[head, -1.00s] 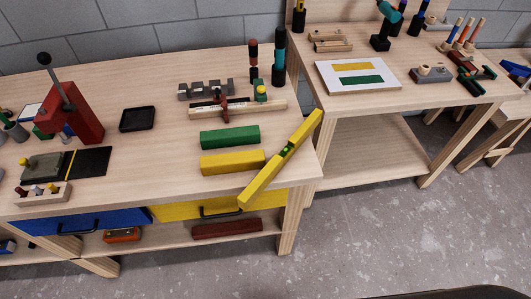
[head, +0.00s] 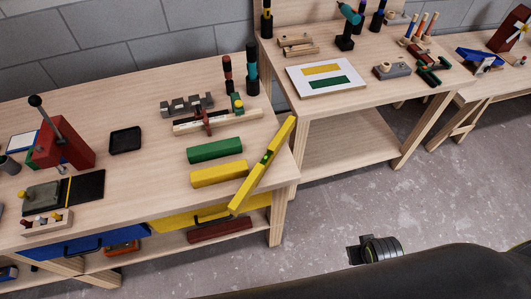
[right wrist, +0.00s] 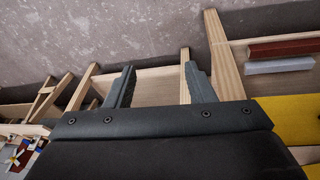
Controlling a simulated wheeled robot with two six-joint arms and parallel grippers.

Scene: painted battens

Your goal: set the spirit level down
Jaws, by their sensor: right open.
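The spirit level (head: 262,162) is a long yellow bar with a green vial near its middle. In the head view it lies slantwise at the right end of the left bench, its near end reaching past the front edge. No gripper touches it. A green batten (head: 214,151) and a yellow batten (head: 218,173) lie just left of it. In the right wrist view my right gripper (right wrist: 160,88) is open and empty, with bench legs and floor beyond its fingers. The level does not show there. My left gripper is not in view.
A white board (head: 326,97) with a yellow and a green stripe lies on the right bench (head: 385,103). A red batten (head: 220,230) lies on the lower shelf. Floor is clear between the benches.

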